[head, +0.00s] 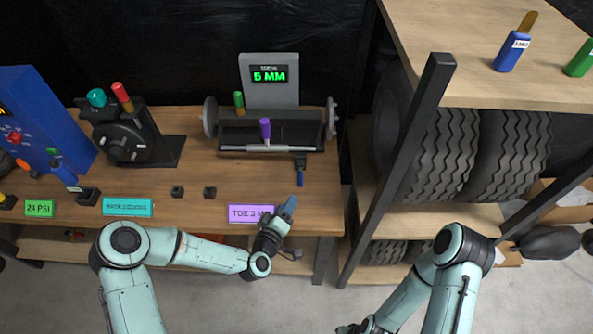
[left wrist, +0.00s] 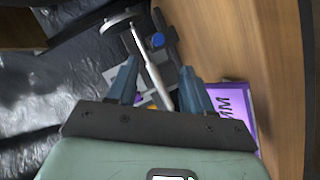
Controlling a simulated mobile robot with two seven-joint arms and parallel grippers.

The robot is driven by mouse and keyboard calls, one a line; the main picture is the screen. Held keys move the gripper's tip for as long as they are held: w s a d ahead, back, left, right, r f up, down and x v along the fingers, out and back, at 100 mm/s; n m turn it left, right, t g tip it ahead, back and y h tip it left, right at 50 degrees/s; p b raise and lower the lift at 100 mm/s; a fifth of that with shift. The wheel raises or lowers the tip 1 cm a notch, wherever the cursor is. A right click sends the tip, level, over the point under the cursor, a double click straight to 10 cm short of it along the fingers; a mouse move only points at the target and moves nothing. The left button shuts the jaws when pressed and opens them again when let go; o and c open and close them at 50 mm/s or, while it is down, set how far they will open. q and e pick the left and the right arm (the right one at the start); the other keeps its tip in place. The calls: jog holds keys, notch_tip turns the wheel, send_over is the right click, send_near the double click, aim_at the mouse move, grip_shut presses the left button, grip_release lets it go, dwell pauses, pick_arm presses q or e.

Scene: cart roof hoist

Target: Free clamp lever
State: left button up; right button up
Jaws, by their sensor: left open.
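A small dark lever with a blue handle (head: 299,178), which looks like the clamp lever, hangs at the front right of the toe fixture (head: 290,130). Its blue end (left wrist: 158,40) shows in the left wrist view beside the silver rod (left wrist: 150,68). My left gripper (head: 289,203) is just in front of the blue handle, over the table's front edge, apart from it. In the left wrist view the left gripper's fingers (left wrist: 158,85) are spread with nothing held between them. My right gripper (head: 362,328) is low at the bottom edge, too small to read.
The fixture carries a purple knob (head: 265,128), a green knob (head: 239,100) and a display (head: 269,76) reading 5 MM. A purple toe label (head: 250,213) lies left of my left gripper. A dark rack post (head: 400,160) stands to the right.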

aim_at(298, 183)
pick_arm(q)
jog(key=shift+w+d+r, duration=0.15)
jog(key=shift+w, duration=0.2)
jog(key=p+x, duration=0.2)
jog(key=x, duration=1)
jog(key=shift+w, duration=0.1)
grip_shut()
jog(key=shift+d, duration=0.1)
